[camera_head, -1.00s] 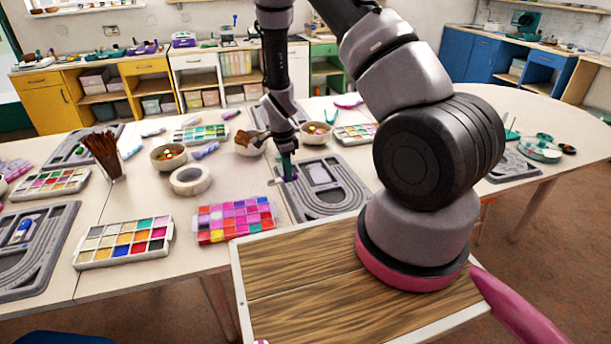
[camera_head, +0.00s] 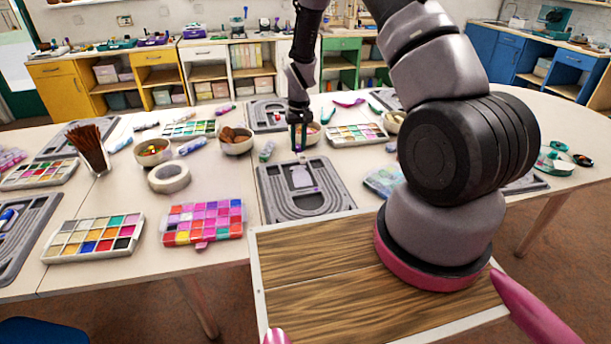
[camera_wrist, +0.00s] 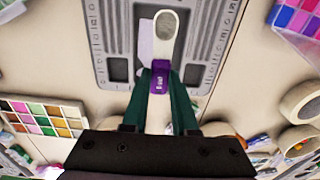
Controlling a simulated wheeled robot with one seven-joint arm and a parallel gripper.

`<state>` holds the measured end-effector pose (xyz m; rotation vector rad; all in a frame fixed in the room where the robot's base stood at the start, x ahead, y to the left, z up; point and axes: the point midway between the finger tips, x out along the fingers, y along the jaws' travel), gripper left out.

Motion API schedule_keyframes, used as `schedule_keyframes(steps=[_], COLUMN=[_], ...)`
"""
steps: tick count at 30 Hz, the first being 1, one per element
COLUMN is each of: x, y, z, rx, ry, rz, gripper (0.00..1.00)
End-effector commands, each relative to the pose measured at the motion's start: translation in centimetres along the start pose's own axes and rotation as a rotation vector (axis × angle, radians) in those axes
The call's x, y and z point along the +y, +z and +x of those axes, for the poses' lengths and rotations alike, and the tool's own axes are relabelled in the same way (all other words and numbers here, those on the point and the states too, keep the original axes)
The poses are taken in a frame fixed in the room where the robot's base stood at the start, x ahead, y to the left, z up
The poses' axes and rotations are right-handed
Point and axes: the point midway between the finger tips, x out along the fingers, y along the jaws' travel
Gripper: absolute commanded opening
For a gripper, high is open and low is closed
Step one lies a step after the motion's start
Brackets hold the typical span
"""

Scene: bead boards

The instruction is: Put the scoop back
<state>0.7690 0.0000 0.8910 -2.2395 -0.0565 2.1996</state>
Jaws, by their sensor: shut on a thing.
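The scoop (camera_wrist: 165,35) has a pale, rounded, grey-centred bowl and a purple handle. In the wrist view, my gripper (camera_wrist: 161,76) is shut on the purple handle between its green fingers, and the bowl points away over the board. The grey bead board (camera_wrist: 116,30) has a pale lilac recess, partly covered by the scoop. In the head view, my gripper (camera_head: 298,140) points down at the far edge of the grey bead board (camera_head: 270,200). The board's pale recess lies just in front of the fingers. Whether the scoop touches the board cannot be told.
A pink-purple bead palette (camera_head: 203,222) lies left of the board, with a tape roll (camera_head: 169,177) behind it. A bowl (camera_head: 236,141) stands left of my gripper and a multicoloured palette (camera_head: 356,135) to its right. A wooden-topped surface (camera_head: 320,295) is in front.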

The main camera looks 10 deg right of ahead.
Motion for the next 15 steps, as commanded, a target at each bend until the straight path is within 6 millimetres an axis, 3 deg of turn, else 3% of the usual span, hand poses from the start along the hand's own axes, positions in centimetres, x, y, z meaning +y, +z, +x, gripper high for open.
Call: schedule_keyframes(steps=[6,15], x=[0.1,0.2], y=[0.2,0.3], z=[4.2,7.0], rx=[-0.004,-0.004], ry=[0.000,0.000], rz=[-0.004,-0.002], gripper=[0.00,0.00])
